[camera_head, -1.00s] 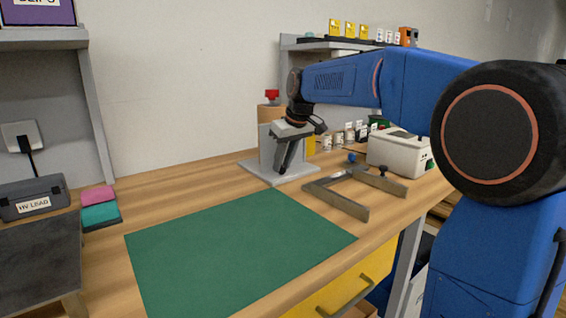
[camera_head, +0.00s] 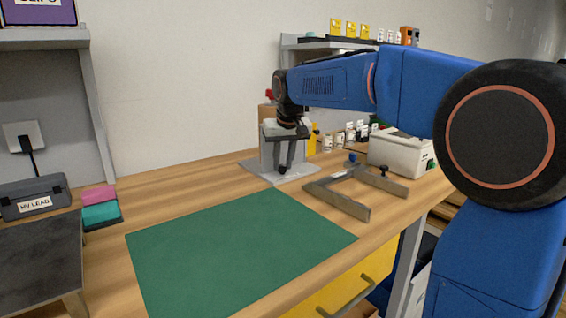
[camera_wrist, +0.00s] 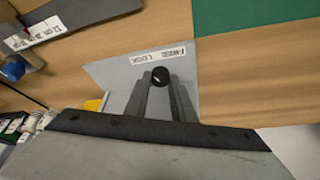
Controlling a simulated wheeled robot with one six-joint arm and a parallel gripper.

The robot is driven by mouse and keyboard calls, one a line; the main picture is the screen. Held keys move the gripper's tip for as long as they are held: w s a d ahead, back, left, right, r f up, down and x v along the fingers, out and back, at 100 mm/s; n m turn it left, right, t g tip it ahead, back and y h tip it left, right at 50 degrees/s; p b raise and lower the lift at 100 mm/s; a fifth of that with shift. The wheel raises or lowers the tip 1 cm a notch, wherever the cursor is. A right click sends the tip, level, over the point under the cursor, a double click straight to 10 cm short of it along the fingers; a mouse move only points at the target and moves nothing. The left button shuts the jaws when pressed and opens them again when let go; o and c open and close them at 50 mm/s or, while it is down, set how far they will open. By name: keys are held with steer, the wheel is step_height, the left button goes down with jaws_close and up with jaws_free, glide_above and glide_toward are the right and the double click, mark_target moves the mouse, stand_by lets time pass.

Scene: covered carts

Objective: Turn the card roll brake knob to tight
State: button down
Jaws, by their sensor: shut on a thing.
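A small round black knob (camera_wrist: 158,74) sits at the foot of a grey stand in the wrist view, beside a white label (camera_wrist: 158,55) that seems to read "FREE LOCK". A pale mark on the knob is too small to read for direction. My gripper (camera_wrist: 161,78) reaches down with a finger on each side of the knob and is shut on it. In the head view, my gripper (camera_head: 284,167) is low in front of the grey stand (camera_head: 252,167). A brown card roll (camera_head: 264,112) with a red top stands behind, partly hidden by my wrist.
A metal U-shaped frame (camera_head: 345,206) lies right of the stand, with a cream box (camera_head: 398,153) behind it. A green mat (camera_head: 240,245) covers the front of the bench and is clear. Small bottles and a yellow item stand at the back right.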

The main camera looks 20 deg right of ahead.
steer(key=c, duration=1.5)
jaws_free()
steer(key=v, duration=1.7)
steer(key=shift+s+r, duration=0.15)
